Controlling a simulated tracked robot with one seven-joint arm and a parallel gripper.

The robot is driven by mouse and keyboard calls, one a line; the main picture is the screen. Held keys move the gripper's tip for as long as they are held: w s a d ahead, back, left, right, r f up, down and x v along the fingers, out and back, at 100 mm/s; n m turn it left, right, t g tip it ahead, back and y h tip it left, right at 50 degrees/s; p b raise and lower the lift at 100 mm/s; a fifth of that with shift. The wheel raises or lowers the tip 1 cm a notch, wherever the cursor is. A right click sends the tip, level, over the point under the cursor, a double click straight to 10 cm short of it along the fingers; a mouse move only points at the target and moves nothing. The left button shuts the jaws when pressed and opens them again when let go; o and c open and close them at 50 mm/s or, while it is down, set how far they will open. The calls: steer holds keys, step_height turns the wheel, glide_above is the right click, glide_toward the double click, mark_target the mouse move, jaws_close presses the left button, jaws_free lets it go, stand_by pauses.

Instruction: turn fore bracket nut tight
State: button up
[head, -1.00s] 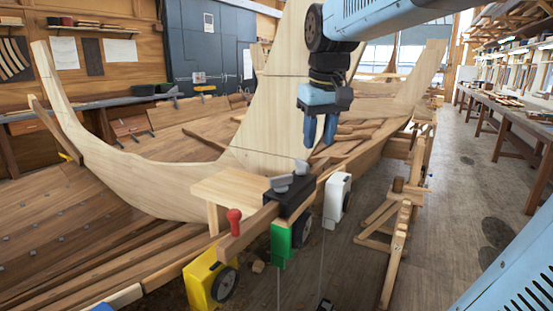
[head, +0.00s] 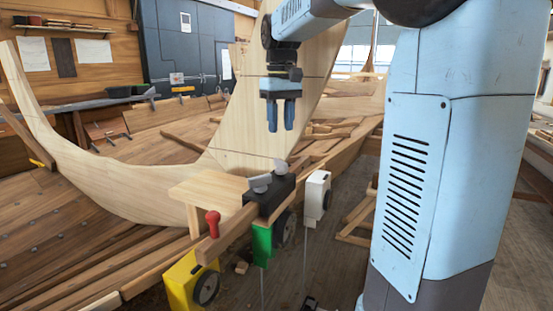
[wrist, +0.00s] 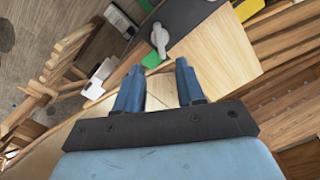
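I cannot tell which is the fore bracket nut. The wrist view shows one grey nut (wrist: 159,40) beyond the fingertips, on the dark block. My gripper (head: 280,130) hangs above and behind the block, fingers pointing down. In the wrist view my gripper (wrist: 158,68) has its fingers apart, with nothing between them, clear of the nut.
A small wooden platform (head: 205,188) adjoins the black block. Yellow (head: 182,280), green (head: 262,245) and white (head: 317,195) units hang along the rail. A tall pale plank (head: 225,140) rises close behind my gripper.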

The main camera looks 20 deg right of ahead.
mark_target(280, 160)
step_height(280, 160, down, 10)
stand_by(0.4)
jaws_close()
stand_by(0.3)
steer(key=shift+a, duration=0.3)
steer(key=shift+d, duration=0.2)
